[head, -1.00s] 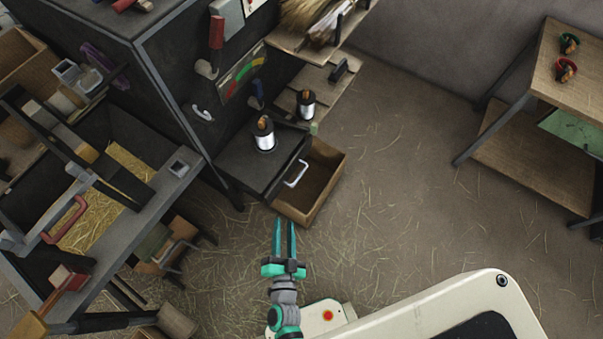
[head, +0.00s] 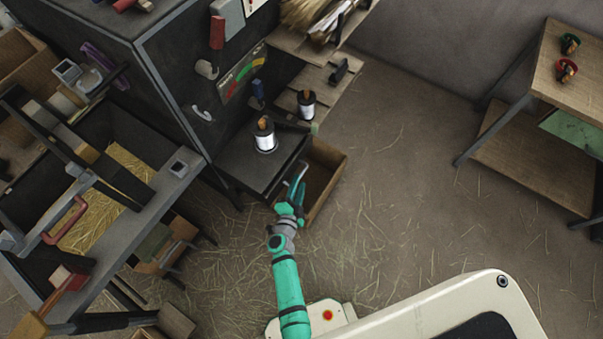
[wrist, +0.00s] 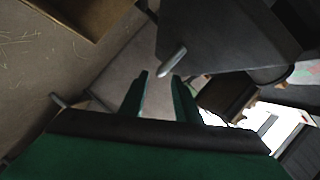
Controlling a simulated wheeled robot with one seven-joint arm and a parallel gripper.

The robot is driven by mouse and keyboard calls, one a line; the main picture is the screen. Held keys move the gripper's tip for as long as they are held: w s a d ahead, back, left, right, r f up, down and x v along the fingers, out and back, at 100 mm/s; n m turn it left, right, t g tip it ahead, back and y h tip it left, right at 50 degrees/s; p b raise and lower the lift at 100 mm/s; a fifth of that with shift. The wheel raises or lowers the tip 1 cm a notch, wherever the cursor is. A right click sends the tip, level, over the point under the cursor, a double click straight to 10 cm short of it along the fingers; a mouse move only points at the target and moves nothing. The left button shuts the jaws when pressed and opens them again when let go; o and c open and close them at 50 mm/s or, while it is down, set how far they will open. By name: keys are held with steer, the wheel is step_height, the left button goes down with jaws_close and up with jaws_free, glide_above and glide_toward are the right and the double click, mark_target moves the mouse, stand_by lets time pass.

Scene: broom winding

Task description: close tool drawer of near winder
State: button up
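A dark drawer unit (head: 250,170) with a pale bar handle (head: 301,169) juts from the big dark machine. Its front and the handle (wrist: 172,61) also show in the wrist view, the handle just beyond my fingertips. My gripper (head: 297,184) is at the handle in the head view and partly covers it. In the wrist view my gripper (wrist: 160,78) has its two green fingers apart, with nothing seen between them. I cannot tell whether a finger touches the handle.
An open wooden box (head: 333,160) lies beside the handle. Another handled drawer (head: 167,248) is under the left bench. A wooden table (head: 570,75) stands at right. The straw-strewn floor between is clear.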

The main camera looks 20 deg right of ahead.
mark_target(302, 173)
steer(key=shift+x, duration=2.95)
jaws_close()
